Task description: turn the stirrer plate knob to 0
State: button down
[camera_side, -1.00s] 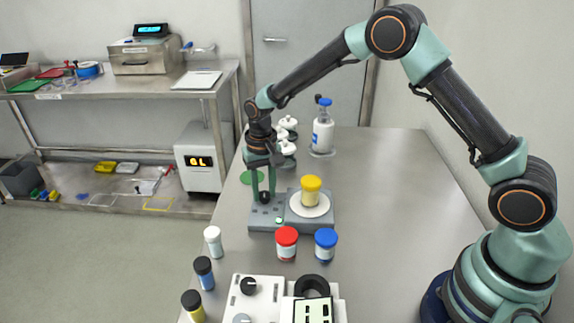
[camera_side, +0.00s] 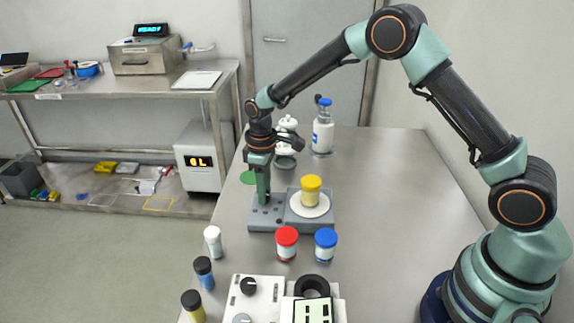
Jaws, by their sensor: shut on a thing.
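The stirrer plate (camera_side: 296,224) is a grey unit on the bench with a white round top, and a yellow-capped jar (camera_side: 311,192) stands on that top. Its knob is on the left part of the unit, mostly hidden by my fingers, so its pointer and setting cannot be read. My gripper (camera_side: 263,205) points down over this left part and is shut on the knob. Its fingers line up one behind the other in this view.
A red-capped jar (camera_side: 287,243) and a blue-capped jar (camera_side: 326,244) stand just in front of the plate. Several small bottles line the left bench edge. A control box (camera_side: 258,290) is at the front. A blue-topped bottle (camera_side: 323,130) stands behind. The bench to the right is clear.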

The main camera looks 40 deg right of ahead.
jog(key=n, duration=0.4)
jog(key=shift+r+n, duration=0.1)
jog(key=shift+n, duration=0.3)
dwell(0.4)
jog(key=c, duration=0.5)
grip_release()
jog(key=shift+c, duration=0.2)
notch_tip(320, 180, up, 12)
